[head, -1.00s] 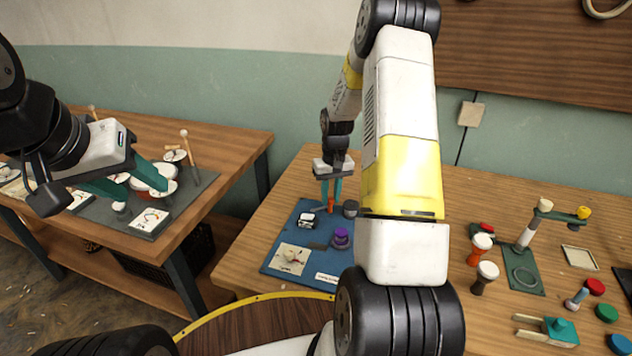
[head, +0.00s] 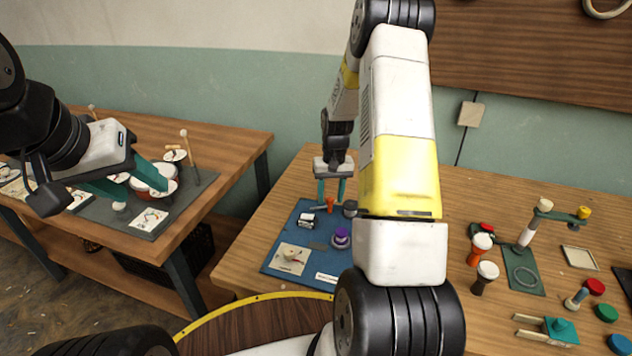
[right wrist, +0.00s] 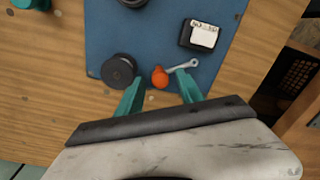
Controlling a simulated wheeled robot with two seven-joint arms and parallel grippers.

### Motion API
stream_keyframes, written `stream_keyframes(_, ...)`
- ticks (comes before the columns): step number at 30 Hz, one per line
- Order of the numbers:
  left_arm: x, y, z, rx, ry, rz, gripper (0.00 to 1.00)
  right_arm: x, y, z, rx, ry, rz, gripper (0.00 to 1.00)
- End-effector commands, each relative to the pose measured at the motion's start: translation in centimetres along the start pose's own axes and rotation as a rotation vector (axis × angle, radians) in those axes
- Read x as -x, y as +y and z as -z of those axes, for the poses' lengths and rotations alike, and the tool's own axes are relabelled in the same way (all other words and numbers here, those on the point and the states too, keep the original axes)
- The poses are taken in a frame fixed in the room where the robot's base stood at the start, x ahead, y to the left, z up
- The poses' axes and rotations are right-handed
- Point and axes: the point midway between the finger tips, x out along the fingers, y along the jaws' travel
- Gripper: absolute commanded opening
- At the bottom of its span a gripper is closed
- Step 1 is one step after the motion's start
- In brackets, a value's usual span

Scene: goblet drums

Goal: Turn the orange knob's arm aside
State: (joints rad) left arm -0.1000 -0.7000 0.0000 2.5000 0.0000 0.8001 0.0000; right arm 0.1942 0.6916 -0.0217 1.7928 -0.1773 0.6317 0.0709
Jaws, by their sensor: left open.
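The orange knob (head: 330,202) stands near the back edge of the blue board (head: 272,262). In the right wrist view it is a rounded orange knob (right wrist: 160,77), and a grey arm (right wrist: 183,66) with a ring-like end points away from it to the right. In the head view this arm points left. My right gripper (head: 330,198) is open above the knob, one finger on each side, with visible gaps. In the right wrist view its fingertips (right wrist: 158,88) are empty. My left gripper (head: 128,185) is open over the left table, far from the board.
A dark round knob (right wrist: 118,70) and a black-and-white block (right wrist: 203,36) flank the orange knob. A purple knob (head: 341,237) stands further forward. Goblet drums (head: 487,276) and a green stand (head: 524,273) are on the right. My right arm covers the table's middle.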

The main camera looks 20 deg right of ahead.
Motion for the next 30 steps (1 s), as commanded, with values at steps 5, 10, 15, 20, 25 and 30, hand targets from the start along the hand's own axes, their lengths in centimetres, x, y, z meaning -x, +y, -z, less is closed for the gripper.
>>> stream_keyframes(5, 0.0, 0.0, 0.0, 0.0, 0.0, 0.0, 0.5, 0.0, 0.0, -0.1, 0.001, -0.001, 0.0, 0.45)
stream_keyframes(10, 0.0, 0.0, 0.0, 0.0, 0.0, 0.0, 0.5, 0.3, 0.0, 0.0, 0.001, -0.001, 0.0, 0.45)
stream_keyframes(15, 0.0, 0.0, 0.0, 0.0, 0.0, 0.0, 0.5, 2.5, 0.0, 0.0, 0.001, 0.002, 0.0, 0.45)
stream_keyframes(20, 0.0, 0.0, 0.0, 0.0, 0.0, 0.0, 0.5, 5.3, 0.0, 0.0, 0.002, 0.002, 0.0, 0.45)
stream_keyframes(25, 0.0, 0.0, 0.0, 0.0, 0.0, 0.0, 0.5, 7.3, 0.0, 0.1, 0.002, 0.001, 0.0, 0.45)
stream_keyframes(30, 0.0, 0.0, 0.0, 0.0, 0.0, 0.0, 0.5, 7.8, 0.0, 0.0, 0.001, -0.001, 0.0, 0.45)
